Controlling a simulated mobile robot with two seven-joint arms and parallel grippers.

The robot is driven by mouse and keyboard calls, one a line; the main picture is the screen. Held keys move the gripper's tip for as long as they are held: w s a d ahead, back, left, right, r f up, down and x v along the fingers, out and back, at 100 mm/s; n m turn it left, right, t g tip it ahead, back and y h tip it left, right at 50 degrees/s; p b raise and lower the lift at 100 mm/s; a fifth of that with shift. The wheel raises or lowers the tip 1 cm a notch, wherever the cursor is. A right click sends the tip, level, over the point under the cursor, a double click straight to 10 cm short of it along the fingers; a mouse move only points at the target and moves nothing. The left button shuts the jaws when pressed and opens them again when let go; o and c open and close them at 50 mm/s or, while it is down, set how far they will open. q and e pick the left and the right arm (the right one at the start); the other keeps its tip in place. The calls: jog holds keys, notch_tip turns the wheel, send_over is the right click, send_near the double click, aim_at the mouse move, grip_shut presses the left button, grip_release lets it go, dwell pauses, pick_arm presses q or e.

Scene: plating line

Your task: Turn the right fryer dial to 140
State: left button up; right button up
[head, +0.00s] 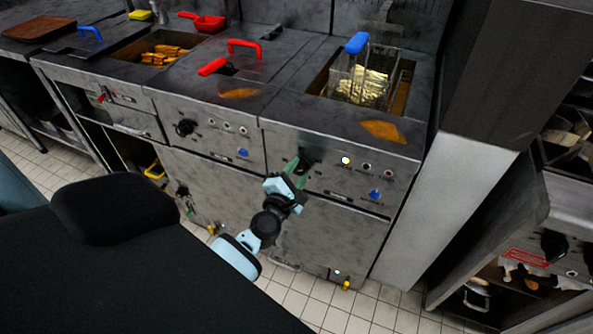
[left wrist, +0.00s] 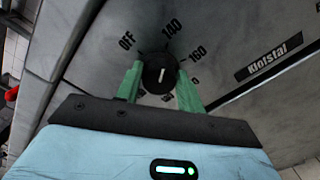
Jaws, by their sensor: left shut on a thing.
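The right fryer dial (head: 306,157) is a black knob on the front panel of the right fryer (head: 330,230). In the left wrist view the dial (left wrist: 160,72) has a short white mark running nearly up and down, leaning slightly toward 140 at its top. I cannot tell which end of the mark is the pointer. OFF, 140 and 160 are printed around it; lower numbers are partly hidden. My left gripper (head: 296,168) has its green fingers on both sides of the dial, shut on it. My right gripper is not in view.
A fryer basket (head: 362,80) with a blue handle sits in the right fryer well. A small lamp (head: 345,160) glows on the panel. The left fryer dial (head: 185,127) is further left. A pale upright panel (head: 440,210) stands close on the right.

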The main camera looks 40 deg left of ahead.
pick_arm(q)
jog(key=shift+w+r, duration=0.1)
jog(key=shift+r, duration=0.1)
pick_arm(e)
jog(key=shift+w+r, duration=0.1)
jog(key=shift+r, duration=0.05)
pick_arm(q)
jog(key=o, duration=0.9)
jog(key=shift+o, duration=0.4)
jog(key=shift+f+m, duration=0.1)
jog(key=shift+m, duration=0.2)
jog(key=v, duration=0.7)
jog(key=shift+s, duration=0.4)
jog(key=shift+d, duration=0.1)
